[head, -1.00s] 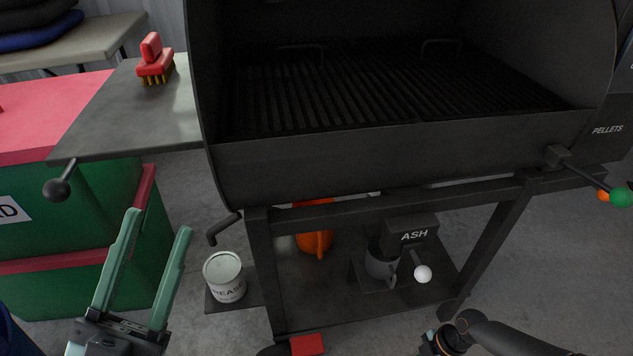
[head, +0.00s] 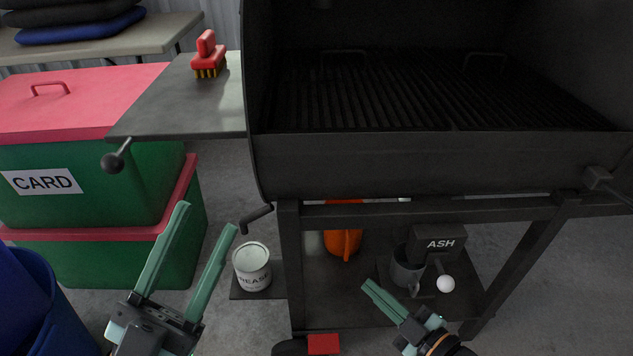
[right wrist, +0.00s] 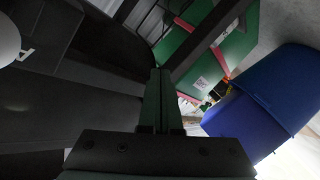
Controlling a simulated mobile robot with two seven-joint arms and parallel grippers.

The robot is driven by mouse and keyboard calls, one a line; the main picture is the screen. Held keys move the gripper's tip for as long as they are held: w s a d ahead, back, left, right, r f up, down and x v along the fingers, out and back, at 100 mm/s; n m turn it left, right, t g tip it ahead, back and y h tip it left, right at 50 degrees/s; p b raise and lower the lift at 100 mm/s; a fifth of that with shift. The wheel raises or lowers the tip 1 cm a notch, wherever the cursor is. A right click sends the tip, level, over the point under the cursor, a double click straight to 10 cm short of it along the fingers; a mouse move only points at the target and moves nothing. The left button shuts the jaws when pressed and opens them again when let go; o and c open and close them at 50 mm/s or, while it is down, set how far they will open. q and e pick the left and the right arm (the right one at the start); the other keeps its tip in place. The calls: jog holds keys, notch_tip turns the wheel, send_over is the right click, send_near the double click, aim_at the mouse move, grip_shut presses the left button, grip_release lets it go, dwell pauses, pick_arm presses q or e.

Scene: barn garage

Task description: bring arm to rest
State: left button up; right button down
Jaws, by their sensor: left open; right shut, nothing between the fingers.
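My left gripper (head: 208,219) is at the lower left in the head view, with its two green fingers apart and nothing between them. It is in front of the green boxes and left of the grease can. My right gripper (head: 366,287) is at the bottom, right of centre, with its green fingers together and empty. It appears in front of the grill's lower shelf, below and left of the ash cup. In the right wrist view its closed fingers (right wrist: 158,75) point up the middle of the picture.
A black grill (head: 400,165) fills the right side, its legs framing a low shelf. A grease can (head: 252,268), an orange object (head: 343,240) and an ash cup (head: 405,275) are low down. Green boxes with red lids (head: 90,195) and a blue bin (head: 35,310) stand left.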

jog(key=s+a+r+n+t+y, duration=0.15)
jog(key=s+r+y, duration=0.4)
jog(key=r, duration=0.65)
jog(key=s+r+n+t+y, duration=0.15)
jog(key=s+r+y, duration=0.4)
jog(key=r, duration=0.75)
jog(key=w+d+r+m+t+h+p, duration=0.35)
jog(key=w+m+h+p, duration=0.25)
jog(key=m+h+p, duration=0.5)
pick_arm(q)
jog(key=w+a+f+n+g+y+p, duration=0.2)
jog(key=w+a+n+g+y+p, duration=0.15)
jog(key=w+n+y+p, duration=0.55)
jog(key=s+a+f+n+g+y+p, duration=0.1)
jog(key=s+a+f+g+y+p, duration=0.1)
jog(key=s+f+g+p, duration=0.4)
jog(key=s+g+y+p, duration=0.1)
jog(key=s+p, duration=0.4)
jog(key=p, duration=0.7)
jog(key=shift+s+g+y+p, duration=0.3)
jog(key=shift+g, duration=0.45)
pick_arm(e)
jog(key=s+d+f+m+g+h, duration=0.3)
jog(key=s+f+m+g+h, duration=0.1)
jog(key=s+f+g+h, duration=0.3)
notch_tip(320, 180, down, 2)
jog(key=g, duration=0.3)
jog(key=shift+s+d, duration=0.25)
jog(key=shift+d, duration=0.15)
